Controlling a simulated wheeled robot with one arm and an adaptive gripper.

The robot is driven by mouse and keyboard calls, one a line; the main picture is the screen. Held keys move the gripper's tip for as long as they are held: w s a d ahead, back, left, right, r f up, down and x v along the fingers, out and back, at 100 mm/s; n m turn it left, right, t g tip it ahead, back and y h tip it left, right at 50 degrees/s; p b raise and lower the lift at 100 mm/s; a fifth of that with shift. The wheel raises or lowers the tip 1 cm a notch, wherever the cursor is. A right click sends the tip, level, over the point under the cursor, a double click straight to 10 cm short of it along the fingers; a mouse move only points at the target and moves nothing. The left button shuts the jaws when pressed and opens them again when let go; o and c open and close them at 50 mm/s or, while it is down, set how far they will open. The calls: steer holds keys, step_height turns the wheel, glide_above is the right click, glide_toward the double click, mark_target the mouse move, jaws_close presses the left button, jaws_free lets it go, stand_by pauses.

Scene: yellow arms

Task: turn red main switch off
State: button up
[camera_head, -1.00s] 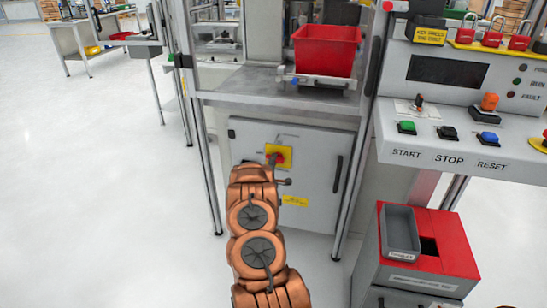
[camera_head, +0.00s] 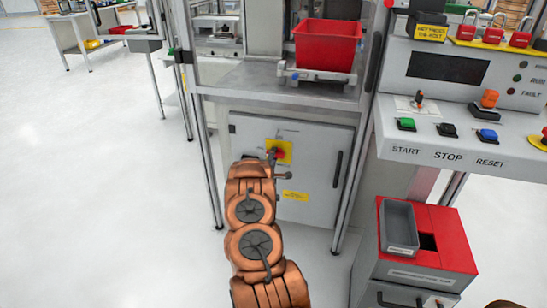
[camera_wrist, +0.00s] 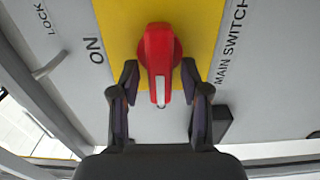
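The red main switch (camera_wrist: 160,58) is a knob on a yellow plate (camera_wrist: 204,25) on the grey cabinet door. In the wrist view the knob's white mark points toward the bottom of the picture, with "ON" lettered to its left and "MAIN SWITCH" to its right. My gripper (camera_wrist: 160,80) is open, with one dark fingertip on each side of the knob's lower part. Narrow gaps seem to show between the fingertips and the knob. In the head view the red switch (camera_head: 280,153) is partly covered by my gripper (camera_head: 274,162).
The grey cabinet door (camera_head: 318,190) has a dark handle (camera_head: 337,172) at its right. Above it is a shelf with a red bin (camera_head: 327,46). A control panel (camera_head: 450,110) and a red-topped grey box (camera_head: 440,235) stand at the right. The floor at the left is clear.

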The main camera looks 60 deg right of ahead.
stand_by(0.3)
steer(key=v, duration=1.2)
stand_by(1.0)
